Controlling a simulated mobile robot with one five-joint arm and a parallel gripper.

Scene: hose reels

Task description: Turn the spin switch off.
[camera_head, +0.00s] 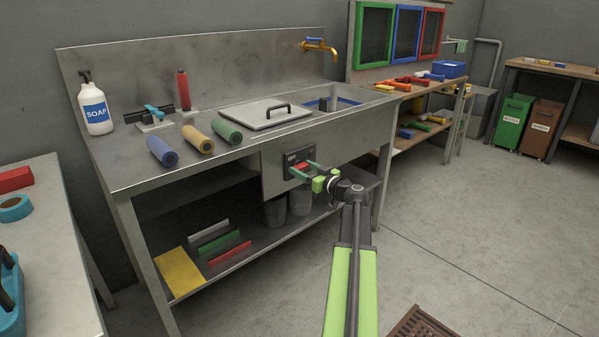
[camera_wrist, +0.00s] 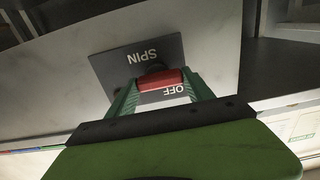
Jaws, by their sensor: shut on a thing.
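The spin switch is a dark plate (camera_head: 294,160) on the front panel of the steel sink bench, with a red handle (camera_head: 300,168) on it. The handle's turn angle is hard to tell.
The sink bench holds a soap bottle (camera_head: 95,105), blue, yellow and green rolls (camera_head: 198,140), and a steel lid with a black handle (camera_head: 285,120). Grey buckets (camera_head: 275,212) stand below the switch. Open floor lies to the right, with a brown grate (camera_head: 420,322) in front.

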